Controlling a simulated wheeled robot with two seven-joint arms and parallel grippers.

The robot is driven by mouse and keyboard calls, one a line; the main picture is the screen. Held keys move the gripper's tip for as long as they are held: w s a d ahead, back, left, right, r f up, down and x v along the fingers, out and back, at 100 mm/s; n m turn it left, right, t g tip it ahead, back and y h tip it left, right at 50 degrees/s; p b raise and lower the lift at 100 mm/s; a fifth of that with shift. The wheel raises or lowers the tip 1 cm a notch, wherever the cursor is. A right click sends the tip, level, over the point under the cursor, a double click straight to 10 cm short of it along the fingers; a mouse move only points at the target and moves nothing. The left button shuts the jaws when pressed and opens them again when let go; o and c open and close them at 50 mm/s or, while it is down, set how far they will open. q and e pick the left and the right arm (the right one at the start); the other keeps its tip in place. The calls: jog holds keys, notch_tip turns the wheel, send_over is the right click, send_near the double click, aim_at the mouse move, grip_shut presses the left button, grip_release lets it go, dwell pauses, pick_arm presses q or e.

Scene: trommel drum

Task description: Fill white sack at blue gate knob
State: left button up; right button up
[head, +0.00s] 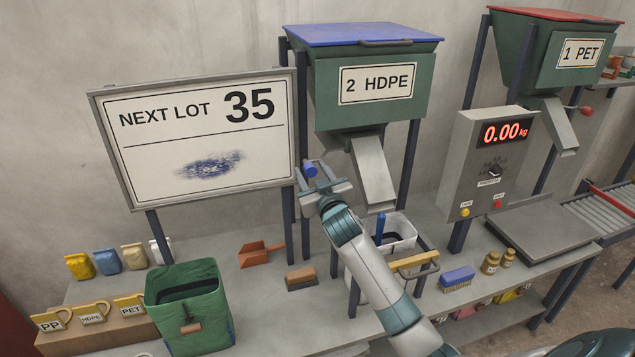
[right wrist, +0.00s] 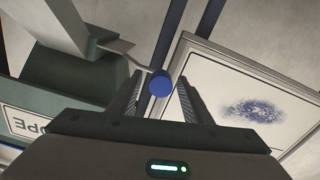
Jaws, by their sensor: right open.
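The blue gate knob (head: 310,169) sits at the left of the green 2 HDPE hopper (head: 370,95). In the right wrist view the knob (right wrist: 160,84) sits on a grey lever, between my two finger tips. My right gripper (head: 324,176) is open and empty at the knob; I cannot tell whether the fingers touch it. The white sack (head: 402,226) stands open in a frame below the hopper's grey chute (head: 373,172); my right arm partly hides it, and its contents are unclear. My left gripper is not in view.
A sign reading NEXT LOT 35 (head: 200,130) stands left of the gripper. A scale (head: 535,238) with a display (head: 500,135) reading 0.00 kg is at right.

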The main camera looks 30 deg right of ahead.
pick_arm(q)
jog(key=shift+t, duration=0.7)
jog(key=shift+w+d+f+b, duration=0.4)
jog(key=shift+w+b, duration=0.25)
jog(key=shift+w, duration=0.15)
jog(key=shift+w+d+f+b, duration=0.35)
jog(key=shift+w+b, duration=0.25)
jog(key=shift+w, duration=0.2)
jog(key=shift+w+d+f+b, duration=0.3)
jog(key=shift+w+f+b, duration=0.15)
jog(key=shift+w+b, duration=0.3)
pick_arm(e)
jog(key=v, duration=1.7)
jog(key=shift+s, duration=0.15)
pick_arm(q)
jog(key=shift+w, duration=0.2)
pick_arm(e)
jog(key=shift+d, duration=0.1)
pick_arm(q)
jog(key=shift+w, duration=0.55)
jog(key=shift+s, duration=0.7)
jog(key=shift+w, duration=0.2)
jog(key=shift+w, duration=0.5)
